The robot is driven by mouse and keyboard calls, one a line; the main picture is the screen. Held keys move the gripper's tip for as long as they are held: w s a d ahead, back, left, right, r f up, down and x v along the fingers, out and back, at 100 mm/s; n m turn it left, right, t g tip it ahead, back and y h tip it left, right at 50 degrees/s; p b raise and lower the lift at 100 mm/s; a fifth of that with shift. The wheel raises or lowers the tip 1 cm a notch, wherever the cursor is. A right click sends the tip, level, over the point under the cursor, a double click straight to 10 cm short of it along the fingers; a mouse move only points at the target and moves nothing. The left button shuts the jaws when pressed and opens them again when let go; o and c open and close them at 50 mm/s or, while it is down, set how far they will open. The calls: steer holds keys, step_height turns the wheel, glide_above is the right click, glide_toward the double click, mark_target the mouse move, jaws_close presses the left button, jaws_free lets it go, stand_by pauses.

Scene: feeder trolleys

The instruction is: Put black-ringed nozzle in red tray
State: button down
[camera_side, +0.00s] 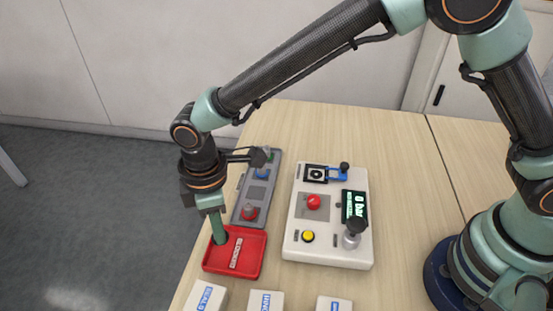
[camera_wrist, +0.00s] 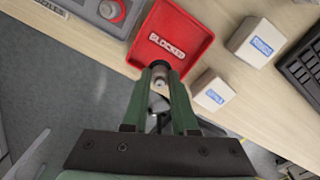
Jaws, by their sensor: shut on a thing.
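The red tray (camera_side: 254,262) lies near the left edge of the table, with the raised word "BLOCKED" on its floor. It also shows at the top of the wrist view (camera_wrist: 197,38). My gripper (camera_side: 220,241) points down at the tray's left part, its green fingertips low over the tray floor. In the wrist view my gripper (camera_wrist: 162,82) is shut on a small grey nozzle (camera_wrist: 160,70) with a dark part, at the tray's near edge. The fingers hide much of the nozzle, so its ring colour and whether it touches the tray cannot be told.
A grey rack (camera_side: 243,190) with red, blue and green-ringed pieces stands behind the tray. A white control box (camera_side: 330,255) with buttons, a lever and a display stands to the right. Several small white boxes (camera_side: 266,302) line the front. A keyboard (camera_wrist: 304,70) shows in the wrist view.

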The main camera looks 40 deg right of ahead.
steer(key=shift+f, duration=2.2)
steer(key=shift+f, duration=0.1)
steer(key=c, duration=0.7)
jaws_free()
